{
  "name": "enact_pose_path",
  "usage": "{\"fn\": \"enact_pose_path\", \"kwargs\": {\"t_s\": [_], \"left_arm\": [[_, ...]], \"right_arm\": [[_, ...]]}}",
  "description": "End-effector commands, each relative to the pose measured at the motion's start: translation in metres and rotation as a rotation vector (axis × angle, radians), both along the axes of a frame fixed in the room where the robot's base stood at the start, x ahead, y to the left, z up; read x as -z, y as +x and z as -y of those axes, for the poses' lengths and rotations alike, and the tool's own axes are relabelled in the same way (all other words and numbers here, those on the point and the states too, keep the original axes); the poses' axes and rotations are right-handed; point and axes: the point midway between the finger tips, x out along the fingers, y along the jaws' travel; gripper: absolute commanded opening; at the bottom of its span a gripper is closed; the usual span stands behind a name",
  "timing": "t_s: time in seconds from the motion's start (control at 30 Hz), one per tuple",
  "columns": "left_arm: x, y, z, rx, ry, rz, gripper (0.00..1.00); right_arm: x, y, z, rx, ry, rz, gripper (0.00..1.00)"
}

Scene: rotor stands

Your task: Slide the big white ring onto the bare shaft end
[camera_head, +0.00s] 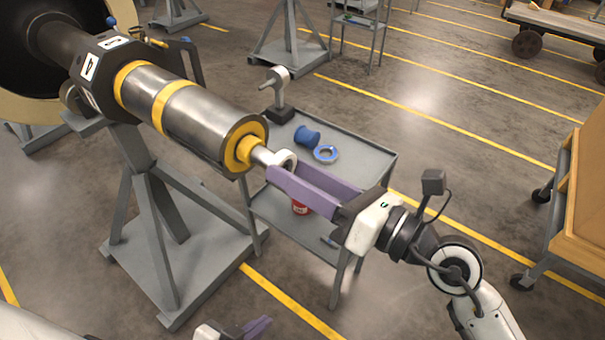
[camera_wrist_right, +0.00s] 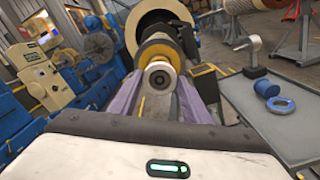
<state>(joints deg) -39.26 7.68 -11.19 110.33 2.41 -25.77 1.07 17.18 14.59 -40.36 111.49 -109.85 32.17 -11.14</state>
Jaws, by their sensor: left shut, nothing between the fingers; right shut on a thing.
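The big white ring (camera_head: 289,157) is between the fingertips of my right gripper (camera_head: 284,164), which is shut on it. It faces the bare shaft end (camera_head: 262,155), which sticks out of the yellow-collared rotor (camera_head: 200,118). In the right wrist view the ring (camera_wrist_right: 158,66) appears nearly in line with the shaft, between the purple fingers. The ring is at or very close to the shaft's tip; I cannot tell whether the tip is inside its hole. My left gripper (camera_head: 262,324) is shut and empty at the bottom edge, far below the shaft.
A grey stand (camera_head: 160,240) carries the rotor. A grey cart (camera_head: 360,160) beside it holds a blue spool (camera_head: 307,136), a blue-and-white ring (camera_head: 326,153) and a small post fixture (camera_head: 277,90). A red container (camera_head: 300,208) sits on its lower shelf. A wooden-topped cart (camera_head: 585,200) stands right.

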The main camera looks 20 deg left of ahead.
Motion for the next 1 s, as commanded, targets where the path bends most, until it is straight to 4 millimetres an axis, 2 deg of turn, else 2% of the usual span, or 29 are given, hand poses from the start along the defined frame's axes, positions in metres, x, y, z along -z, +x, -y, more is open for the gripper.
{"fn": "enact_pose_path", "kwargs": {"t_s": [0.6,1.0], "left_arm": [[-0.005,0.0,0.0,0.0,0.0,-0.001,0.0],[-0.005,-0.001,0.0,-0.001,0.0,-0.001,0.0]], "right_arm": [[-0.002,0.006,-0.018,-0.001,0.003,0.001,0.24],[-0.001,0.007,-0.019,-0.001,0.002,0.002,0.24]]}}
